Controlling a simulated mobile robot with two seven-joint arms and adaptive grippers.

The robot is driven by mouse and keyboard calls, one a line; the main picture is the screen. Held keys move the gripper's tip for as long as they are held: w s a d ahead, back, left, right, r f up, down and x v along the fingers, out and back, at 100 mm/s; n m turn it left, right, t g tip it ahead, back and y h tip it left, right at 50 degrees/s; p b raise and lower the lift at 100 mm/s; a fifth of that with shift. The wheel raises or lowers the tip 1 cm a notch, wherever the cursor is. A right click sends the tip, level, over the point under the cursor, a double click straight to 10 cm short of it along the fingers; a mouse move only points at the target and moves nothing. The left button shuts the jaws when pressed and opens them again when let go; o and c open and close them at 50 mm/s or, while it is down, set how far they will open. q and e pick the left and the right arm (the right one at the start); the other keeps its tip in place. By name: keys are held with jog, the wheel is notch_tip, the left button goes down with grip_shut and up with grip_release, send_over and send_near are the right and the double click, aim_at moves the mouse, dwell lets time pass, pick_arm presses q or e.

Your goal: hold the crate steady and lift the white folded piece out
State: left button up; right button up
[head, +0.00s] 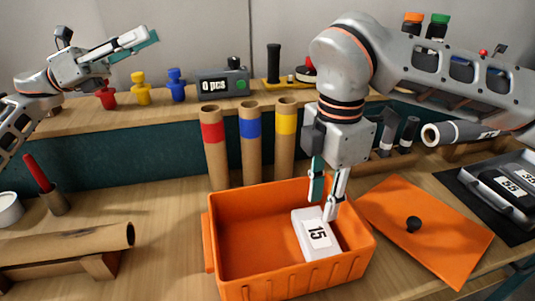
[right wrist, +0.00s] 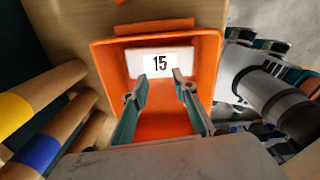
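The orange crate (head: 290,284) stands on the bench; the right wrist view shows it too (right wrist: 209,60). A white folded piece (head: 308,245) marked 15 lies inside, towards the crate's right side; it also shows in the right wrist view (right wrist: 160,61). My right gripper (head: 325,202) points down over the crate by the piece's far end. Its fingers are apart with nothing between them; contact with the piece cannot be told. My left gripper (head: 148,41) is raised at the upper left, far from the crate. Its fingers overlap in view, so their opening is unclear.
Three cardboard tubes with red (head: 213,133), blue (head: 250,127) and yellow (head: 286,124) bands stand behind the crate. An orange lid (head: 430,235) with a black knob lies right of it. A brown roll (head: 65,243) rests on a stand at left.

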pick_arm(q)
jog(key=s+d+f+m+g+y, duration=0.2)
jog(key=d+g, duration=0.1)
jog(key=d, duration=0.6)
jog(key=s+d+f+m+g+y, duration=0.1)
jog(key=d+f+m+g+y, duration=0.15)
jog(key=d, duration=0.65)
jog(key=m+y, duration=0.1)
jog(key=y, duration=0.5)
send_over(271, 183)
jog(key=w+d, duration=0.2)
jog(key=w, duration=0.1)
notch_tip(271, 183, down, 6)
jog(key=s+f+n+y, duration=0.1)
jog(key=f+y, duration=0.2)
jog(key=f, duration=0.2)
jog(key=s+a+f+n+y, duration=0.1)
jog(key=f+y, duration=0.3)
jog(key=f, duration=0.1)
jog(key=s+a+f+n+t+y, duration=0.1)
jog(key=f+y, duration=0.3)
jog(key=f, duration=0.1)
jog(key=shift+f, duration=3.95)
grip_shut()
